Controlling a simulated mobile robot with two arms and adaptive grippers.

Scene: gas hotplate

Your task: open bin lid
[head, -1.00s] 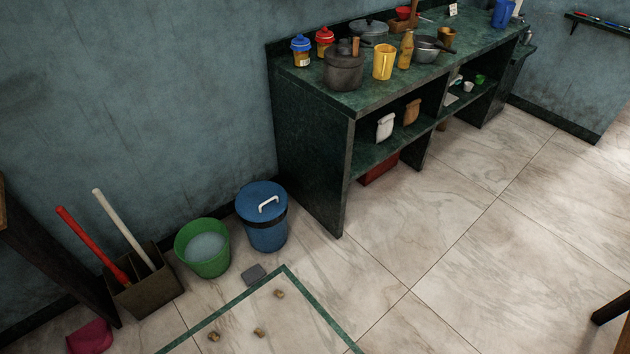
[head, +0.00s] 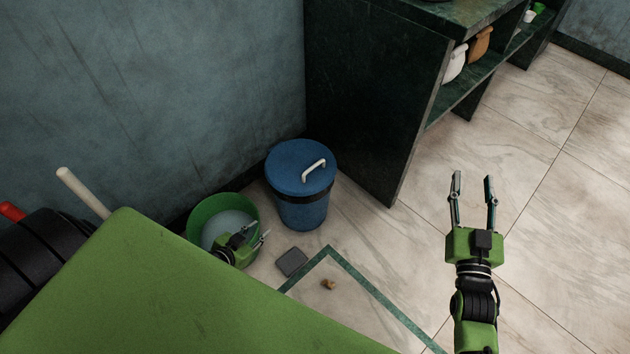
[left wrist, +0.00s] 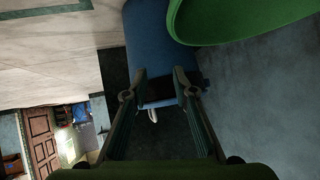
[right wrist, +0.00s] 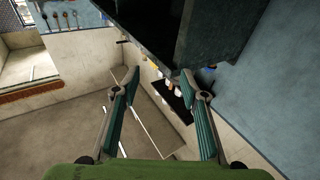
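A blue bin (head: 302,208) stands on the floor between the wall and the dark green counter. Its round blue lid (head: 290,168) is on it, with a white handle (head: 314,170) on top. My left gripper (head: 263,239) is open and empty, in front of the green bucket and to the lower left of the bin. In the left wrist view the blue bin (left wrist: 150,40) shows beyond its fingers, sideways, with the white handle (left wrist: 153,116) between them. My right gripper (head: 473,187) is open and empty over the floor, right of the bin.
A green bucket (head: 196,221) with pale liquid stands left of the bin, close to my left gripper. The dark green counter (head: 375,100) rises close on the bin's right. A grey pad (head: 292,262) lies in front. The tiled floor (head: 560,260) at right is clear.

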